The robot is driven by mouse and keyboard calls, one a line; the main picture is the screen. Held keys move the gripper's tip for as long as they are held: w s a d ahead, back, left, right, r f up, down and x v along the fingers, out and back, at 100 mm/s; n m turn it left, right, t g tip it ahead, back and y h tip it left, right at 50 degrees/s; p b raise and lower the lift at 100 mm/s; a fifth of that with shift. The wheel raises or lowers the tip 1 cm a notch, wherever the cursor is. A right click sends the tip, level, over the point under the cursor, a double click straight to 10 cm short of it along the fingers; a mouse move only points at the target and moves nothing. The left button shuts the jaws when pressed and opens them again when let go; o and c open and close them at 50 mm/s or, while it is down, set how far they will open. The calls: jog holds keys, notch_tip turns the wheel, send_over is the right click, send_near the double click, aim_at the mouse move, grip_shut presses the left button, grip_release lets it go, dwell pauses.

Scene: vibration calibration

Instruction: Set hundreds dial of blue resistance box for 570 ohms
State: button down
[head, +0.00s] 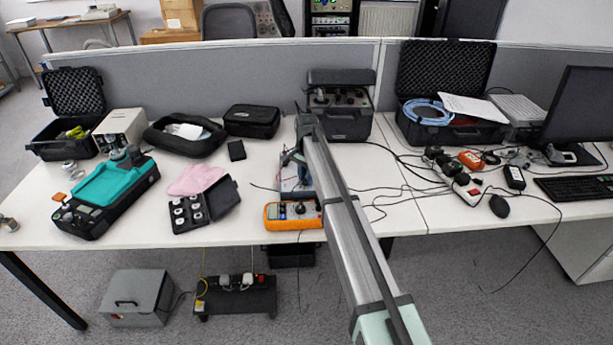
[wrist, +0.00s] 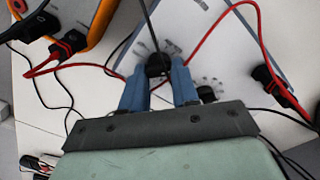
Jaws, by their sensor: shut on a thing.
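The resistance box (wrist: 215,45) fills the middle of the wrist view, with a pale face, printed dial scales and blue edges. A black dial knob (wrist: 157,63) sits between the blue fingertips of my gripper (wrist: 160,72), which is shut on it. A second black knob (wrist: 207,93) shows just right of the fingers. The scale numbers are too small to read, so I cannot tell the setting. In the head view the box (head: 291,185) lies behind the orange meter, partly hidden by my arm, and my gripper (head: 292,158) is over it.
Red leads with black plugs (wrist: 268,75) run close on both sides of the fingers. An orange meter (head: 285,216) stands in front of the box. A black case of weights (head: 215,205) is to the left. Loose cables (head: 385,190) lie to the right.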

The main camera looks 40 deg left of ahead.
jog(key=shift+a+n, duration=0.1)
jog(key=shift+n, duration=2.4)
jog(key=c, duration=0.9)
grip_release()
jog(key=shift+o, duration=0.2)
notch_tip(320, 180, up, 14)
jog(key=shift+f, duration=0.1)
